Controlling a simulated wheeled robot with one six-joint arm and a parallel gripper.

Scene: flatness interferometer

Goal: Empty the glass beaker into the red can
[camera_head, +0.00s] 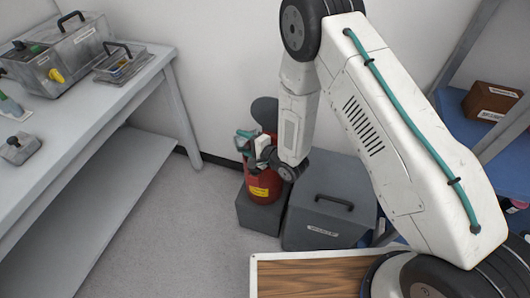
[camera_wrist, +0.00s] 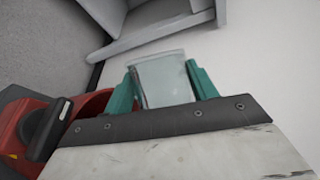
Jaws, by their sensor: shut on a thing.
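The red can (camera_head: 264,187) stands on a grey block by the wall, with a yellow label and a dark round lid (camera_head: 265,112) raised behind it. My gripper (camera_head: 246,141) is at the top of the can, in front of the raised lid. In the wrist view its teal fingers (camera_wrist: 163,85) are shut on the clear glass beaker (camera_wrist: 164,82). The can shows there at the lower left (camera_wrist: 92,104), partly hidden by my gripper. I cannot tell the beaker's contents or its exact tilt. In the head view the beaker is small and hard to make out.
A grey lidded bin (camera_head: 328,205) stands right of the can. A grey bench (camera_head: 95,115) on the left carries a metal case (camera_head: 58,58) and small instruments. A blue shelf (camera_head: 462,125) with a brown box (camera_head: 491,101) is at right. The floor between bench and can is clear.

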